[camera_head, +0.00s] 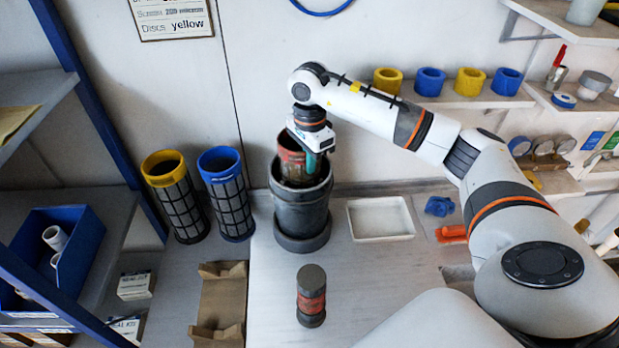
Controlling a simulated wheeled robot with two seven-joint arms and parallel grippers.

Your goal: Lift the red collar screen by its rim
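The red collar screen (289,151) stands in the mouth of the dark grey reactor vessel (300,212), with its worn red rim above the vessel's edge. Its lower part is hidden inside the vessel. My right gripper (313,162) points down at the right side of the red rim, at or very close to it. One greenish finger shows there; I cannot tell whether the fingers are closed on the rim. My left gripper is not in view.
Yellow-collared (178,202) and blue-collared (228,202) mesh screens stand left of the vessel. A cardboard cradle (222,300), a dark red-banded cylinder (311,296) and an empty white tray (381,219) are nearby. A blue bin (66,232) is at left. The front bench is mostly clear.

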